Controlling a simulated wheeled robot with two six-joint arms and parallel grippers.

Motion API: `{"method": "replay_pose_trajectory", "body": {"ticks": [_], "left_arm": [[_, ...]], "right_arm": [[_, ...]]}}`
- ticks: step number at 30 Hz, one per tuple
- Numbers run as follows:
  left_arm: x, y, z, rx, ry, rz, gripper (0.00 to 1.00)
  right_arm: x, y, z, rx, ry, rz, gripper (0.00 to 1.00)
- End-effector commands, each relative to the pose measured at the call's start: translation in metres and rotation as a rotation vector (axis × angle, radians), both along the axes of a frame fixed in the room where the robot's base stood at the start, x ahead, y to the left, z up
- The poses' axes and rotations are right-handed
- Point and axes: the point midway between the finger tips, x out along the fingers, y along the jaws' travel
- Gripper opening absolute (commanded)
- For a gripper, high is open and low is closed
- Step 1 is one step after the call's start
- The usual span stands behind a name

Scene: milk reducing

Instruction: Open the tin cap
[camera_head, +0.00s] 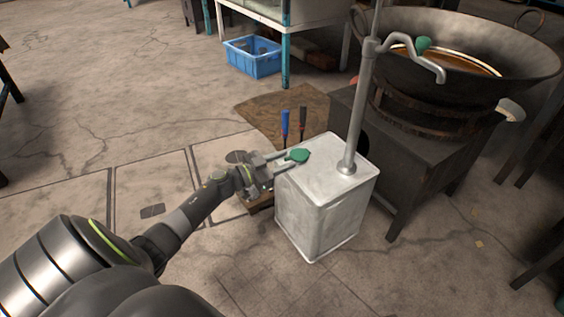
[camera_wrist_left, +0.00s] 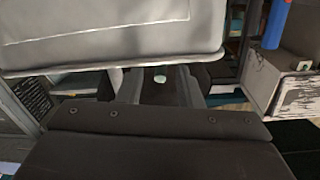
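A silver metal tin (camera_head: 325,205) stands upright on the floor, and a large grey surface, likely the tin (camera_wrist_left: 120,30), fills the top of the left wrist view. A green cap (camera_head: 299,155) is at the left part of its top. My left gripper (camera_head: 288,160) reaches in from the left at that corner, its fingers apart and pointing at the cap. In the left wrist view a small pale green piece (camera_wrist_left: 160,78) shows between the spread fingers, with a gap on each side. Whether they touch the cap is unclear. My right gripper is not in view.
A grey pump pipe (camera_head: 357,110) rises from the tin top, right of the cap. A blue-handled tool (camera_head: 285,122) and a dark-handled one (camera_head: 303,122) stand behind the tin. A large wok (camera_head: 470,85) on a dark stand is at right.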

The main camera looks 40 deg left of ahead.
Motion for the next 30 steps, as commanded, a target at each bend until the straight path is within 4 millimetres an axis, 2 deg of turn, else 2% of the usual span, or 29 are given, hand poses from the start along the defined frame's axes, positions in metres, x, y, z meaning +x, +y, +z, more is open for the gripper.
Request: {"method": "replay_pose_trajectory", "body": {"ticks": [6, 13, 14, 30], "left_arm": [[0.0000, 0.0000, -0.0001, 0.000, 0.000, 0.000, 0.31], [-0.0002, 0.0001, -0.0002, 0.000, 0.000, 0.000, 0.01], [-0.0002, 0.0000, -0.0002, 0.000, 0.000, 0.000, 0.00], [-0.0010, 0.0000, 0.0011, 0.002, 0.006, 0.000, 0.00]], "right_arm": [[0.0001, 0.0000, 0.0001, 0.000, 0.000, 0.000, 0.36], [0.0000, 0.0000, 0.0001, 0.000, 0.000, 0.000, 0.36], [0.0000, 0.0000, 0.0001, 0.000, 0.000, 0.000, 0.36], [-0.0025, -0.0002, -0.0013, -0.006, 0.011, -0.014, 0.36]]}}
